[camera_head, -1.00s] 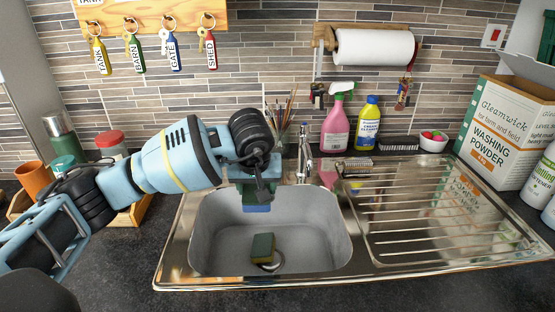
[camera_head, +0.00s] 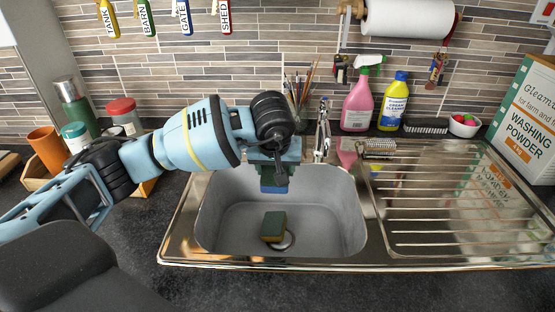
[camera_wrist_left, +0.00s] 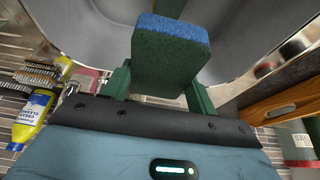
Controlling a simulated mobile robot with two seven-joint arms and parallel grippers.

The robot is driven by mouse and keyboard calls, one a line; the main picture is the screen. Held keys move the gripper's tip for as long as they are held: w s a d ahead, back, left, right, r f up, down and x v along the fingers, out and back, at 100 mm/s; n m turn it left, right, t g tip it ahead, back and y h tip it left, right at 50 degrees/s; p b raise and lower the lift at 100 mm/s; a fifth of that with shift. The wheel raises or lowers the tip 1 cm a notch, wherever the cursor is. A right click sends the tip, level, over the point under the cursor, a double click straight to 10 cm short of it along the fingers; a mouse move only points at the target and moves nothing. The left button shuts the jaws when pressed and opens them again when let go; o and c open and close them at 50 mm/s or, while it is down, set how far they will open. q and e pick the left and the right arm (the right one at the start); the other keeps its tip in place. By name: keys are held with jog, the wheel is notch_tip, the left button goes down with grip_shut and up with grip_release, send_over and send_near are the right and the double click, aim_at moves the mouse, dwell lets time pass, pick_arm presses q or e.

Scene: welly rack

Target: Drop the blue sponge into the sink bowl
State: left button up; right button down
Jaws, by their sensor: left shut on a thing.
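The blue sponge (camera_head: 274,189), blue on one face and dark green on the other, is held over the sink bowl (camera_head: 334,238), near its back wall. My left gripper (camera_head: 275,173) points down and is shut on it. In the left wrist view the sponge (camera_wrist_left: 171,52) sits between the two green fingers, its blue face away from the palm. A green and yellow sponge (camera_head: 273,226) lies on the bowl floor beside the drain. My right gripper is not in view.
The tap (camera_head: 322,130) stands behind the bowl, close to the right of my gripper. A ribbed drainer (camera_head: 440,205) lies to the right. A pink spray bottle (camera_head: 358,105), a yellow cleaner bottle (camera_head: 393,103) and a brush jar stand behind.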

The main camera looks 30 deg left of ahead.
aim_at(275, 171)
pick_arm(q)
notch_tip(275, 171, down, 2)
jog(key=shift+f+b, duration=0.15)
jog(key=shift+b, duration=0.15)
jog(key=o, duration=1)
jog(key=shift+r, duration=0.2)
jog(key=v, duration=0.7)
jog(key=shift+s+r, duration=0.15)
jog(key=shift+r, duration=0.1)
jog(key=shift+f, duration=0.1)
